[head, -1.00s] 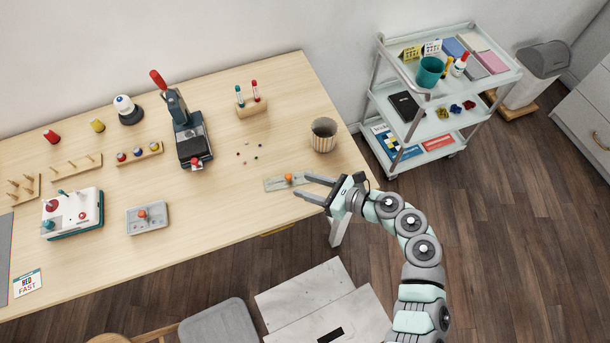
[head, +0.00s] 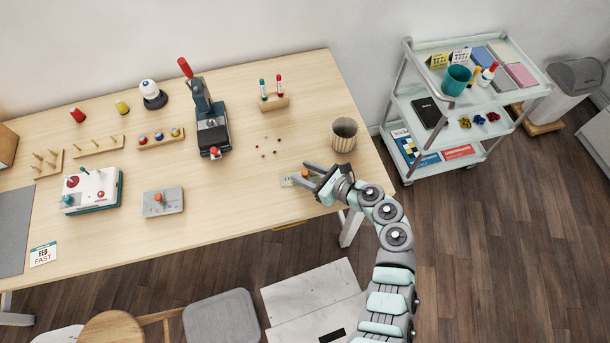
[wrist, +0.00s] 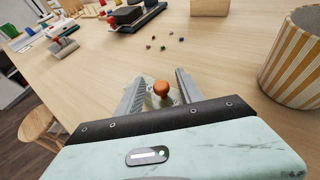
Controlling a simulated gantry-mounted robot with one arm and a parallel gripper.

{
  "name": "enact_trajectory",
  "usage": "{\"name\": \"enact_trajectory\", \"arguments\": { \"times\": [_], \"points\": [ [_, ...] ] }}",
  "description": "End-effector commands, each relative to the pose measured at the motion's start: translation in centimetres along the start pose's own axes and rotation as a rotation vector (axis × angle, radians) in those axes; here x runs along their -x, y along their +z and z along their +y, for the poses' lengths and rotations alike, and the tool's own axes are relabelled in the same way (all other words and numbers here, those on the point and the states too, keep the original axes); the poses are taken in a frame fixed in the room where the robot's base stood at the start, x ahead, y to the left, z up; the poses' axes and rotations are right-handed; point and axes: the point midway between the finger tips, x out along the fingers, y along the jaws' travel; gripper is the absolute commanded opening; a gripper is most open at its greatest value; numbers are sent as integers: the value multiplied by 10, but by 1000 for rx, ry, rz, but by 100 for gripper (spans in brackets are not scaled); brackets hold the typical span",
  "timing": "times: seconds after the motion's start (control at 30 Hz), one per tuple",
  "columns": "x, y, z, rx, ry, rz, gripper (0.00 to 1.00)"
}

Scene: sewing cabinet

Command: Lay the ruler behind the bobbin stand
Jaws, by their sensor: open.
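The ruler (head: 286,181) appears to be the flat, pale, clear strip with an orange knob near the table's front right edge. My gripper (head: 300,172) is open, with its fingers on either side of the orange knob. In the wrist view the ruler's knob (wrist: 162,90) stands between the spread fingers of my gripper (wrist: 158,80), with a gap to each; part of the strip is hidden. A small wooden stand (head: 274,103) with two upright tubes, red- and teal-topped, is farther back. A wooden rack (head: 161,139) holds several coloured balls or bobbins; I cannot tell which is the bobbin stand.
A striped cup (head: 344,135) stands to the right of the ruler, close to my gripper. Several small beads (head: 267,148) lie behind the ruler. A dark press (head: 211,128) with a red handle stands left of them. A grey block (head: 162,201) with an orange knob is farther left.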

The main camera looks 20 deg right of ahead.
Motion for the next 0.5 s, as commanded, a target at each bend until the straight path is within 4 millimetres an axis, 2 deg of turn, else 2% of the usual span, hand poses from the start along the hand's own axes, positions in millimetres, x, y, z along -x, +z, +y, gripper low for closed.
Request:
{"name": "enact_trajectory", "arguments": {
  "times": [0.23, 0.5],
  "points": [
    [-1, 0, 0, 0, -1, 1, 44],
    [-1, 0, -1, 0, -2, 0, 22]
  ]
}}
